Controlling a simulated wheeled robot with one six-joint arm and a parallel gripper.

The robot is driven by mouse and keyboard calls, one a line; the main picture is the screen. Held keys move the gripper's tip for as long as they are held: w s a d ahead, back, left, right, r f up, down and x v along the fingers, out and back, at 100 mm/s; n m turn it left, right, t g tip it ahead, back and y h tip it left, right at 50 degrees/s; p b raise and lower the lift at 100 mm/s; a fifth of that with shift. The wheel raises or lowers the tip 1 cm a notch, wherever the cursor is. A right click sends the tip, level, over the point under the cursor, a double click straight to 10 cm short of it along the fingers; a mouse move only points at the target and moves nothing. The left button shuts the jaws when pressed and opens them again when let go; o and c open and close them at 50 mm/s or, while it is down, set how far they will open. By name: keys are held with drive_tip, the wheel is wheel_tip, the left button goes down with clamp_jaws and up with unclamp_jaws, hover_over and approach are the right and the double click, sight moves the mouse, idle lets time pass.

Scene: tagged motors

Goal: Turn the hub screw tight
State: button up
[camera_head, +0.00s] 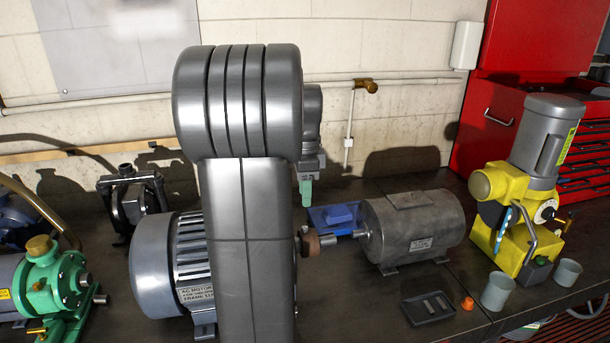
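My gripper (305,188) points down above the bench, just right of my large grey arm link. Its green tip shows as one narrow piece, and whether it is open, shut or holding something is unclear. Below it, a brown hub (312,245) lies between the ribbed AC motor (154,263) and the grey motor (414,231). A silvery shaft piece (330,240) runs from the grey motor toward the hub. The gripper tip appears apart from the hub. The hub screw cannot be made out.
A black tray (428,308), an orange cap (467,303) and two grey cups (497,292) stand at front right. A yellow machine (520,205) is at right, a green pump (58,285) at left.

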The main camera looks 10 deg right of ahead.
wheel_tip(320, 180, up, 5)
hover_over(305, 227)
drive_tip(key=shift+r, duration=0.15)
wheel_tip(305, 227, down, 14)
drive_tip(key=shift+p, duration=0.6)
drive_tip(key=shift+r, duration=0.1)
idle(0.4)
